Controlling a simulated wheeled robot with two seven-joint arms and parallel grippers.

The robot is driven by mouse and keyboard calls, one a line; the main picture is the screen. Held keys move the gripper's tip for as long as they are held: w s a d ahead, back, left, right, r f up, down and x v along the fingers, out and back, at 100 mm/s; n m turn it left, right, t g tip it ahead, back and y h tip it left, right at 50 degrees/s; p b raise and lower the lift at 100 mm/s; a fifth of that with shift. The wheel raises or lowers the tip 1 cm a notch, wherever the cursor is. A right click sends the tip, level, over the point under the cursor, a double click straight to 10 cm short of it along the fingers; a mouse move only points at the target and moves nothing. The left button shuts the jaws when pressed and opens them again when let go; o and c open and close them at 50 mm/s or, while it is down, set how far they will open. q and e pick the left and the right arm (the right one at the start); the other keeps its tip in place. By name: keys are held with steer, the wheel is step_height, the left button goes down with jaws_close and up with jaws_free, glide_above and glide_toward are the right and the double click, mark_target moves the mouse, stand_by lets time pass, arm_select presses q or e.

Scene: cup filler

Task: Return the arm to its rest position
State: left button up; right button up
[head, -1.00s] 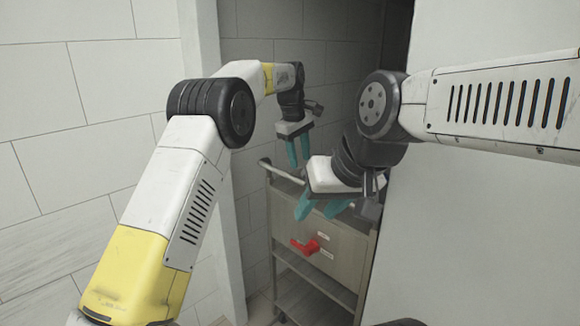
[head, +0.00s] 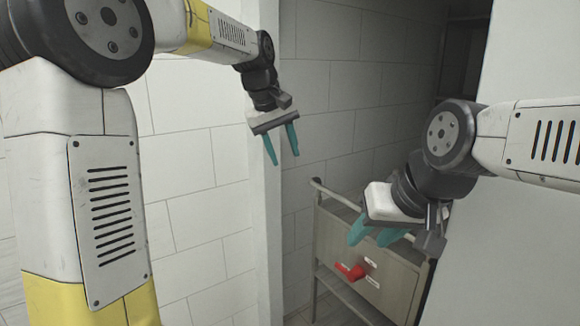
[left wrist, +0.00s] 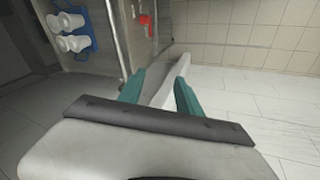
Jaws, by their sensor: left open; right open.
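My left gripper (head: 282,146) is open and empty, its teal fingers pointing down in front of the white wall edge in the head view. Its fingers also show in the left wrist view (left wrist: 160,95), apart with nothing between them. My right gripper (head: 375,234) is open at the right of the head view, above the near top edge of a metal cart. Nothing shows between its teal fingers, though their tips partly overlap the cart in the picture. My left arm fills the left side of the head view, bent high at the elbow.
The metal cart (head: 396,284) with a red handle (head: 350,271) stands below my grippers. In the left wrist view, white cups (left wrist: 66,22) sit by a blue tray (left wrist: 84,40) on its top. White walls border both sides of the opening.

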arm_select(q)
steer(key=s+a+f+m+t, duration=0.1)
steer(key=s+a, duration=0.3)
steer(key=s, duration=0.4)
steer(key=s+a+f+m+t, duration=0.1)
steer(key=s+a+f, duration=0.3)
steer(key=s, duration=0.4)
steer(key=s+a+f+m+t, duration=0.1)
steer(key=s+a+f+m, duration=0.1)
steer(key=s+a, duration=0.3)
steer(key=s, duration=0.4)
steer(key=shift+f+y, duration=0.15)
steer(key=shift+y, duration=0.25)
